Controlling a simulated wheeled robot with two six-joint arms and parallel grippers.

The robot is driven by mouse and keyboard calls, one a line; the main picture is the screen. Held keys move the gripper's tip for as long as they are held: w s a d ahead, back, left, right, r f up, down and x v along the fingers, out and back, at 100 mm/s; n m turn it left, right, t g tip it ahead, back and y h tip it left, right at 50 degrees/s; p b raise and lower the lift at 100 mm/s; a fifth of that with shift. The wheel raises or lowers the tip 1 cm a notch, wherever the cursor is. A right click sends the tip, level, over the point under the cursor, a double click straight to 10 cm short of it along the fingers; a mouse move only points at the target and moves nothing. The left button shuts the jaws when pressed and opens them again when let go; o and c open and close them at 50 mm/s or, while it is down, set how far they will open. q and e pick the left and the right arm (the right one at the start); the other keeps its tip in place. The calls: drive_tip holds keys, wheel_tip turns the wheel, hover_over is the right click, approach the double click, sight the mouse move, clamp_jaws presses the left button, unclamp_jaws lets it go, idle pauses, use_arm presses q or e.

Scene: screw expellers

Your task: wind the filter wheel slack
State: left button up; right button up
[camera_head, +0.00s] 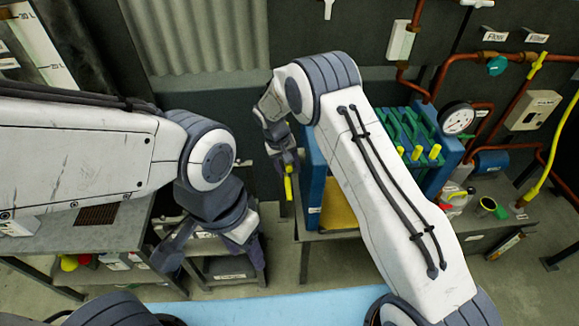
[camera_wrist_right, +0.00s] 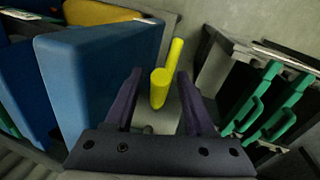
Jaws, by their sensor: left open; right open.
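The blue filter press (camera_head: 312,178) stands on the bench at centre right, partly hidden behind my right arm. A yellow handle (camera_head: 289,187) shows at its left end; I take it as part of the filter wheel, whose rest is hidden. In the right wrist view the yellow handle (camera_wrist_right: 160,88) lies between the two fingers of my right gripper (camera_wrist_right: 158,98), with visible gaps on both sides. My right gripper (camera_head: 287,164) is open around the handle, not clamped on it. My left gripper (camera_head: 213,258) is open and empty at lower left, away from the press.
Green plates with yellow grips (camera_head: 412,135) fill the press. A pressure gauge (camera_head: 457,118) and copper pipes (camera_head: 440,80) are to the right. A small cup (camera_head: 488,206) stands on the bench. A grey table (camera_head: 95,232) and a low stand (camera_head: 225,270) lie near my left gripper.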

clamp_jaws()
idle(1.4)
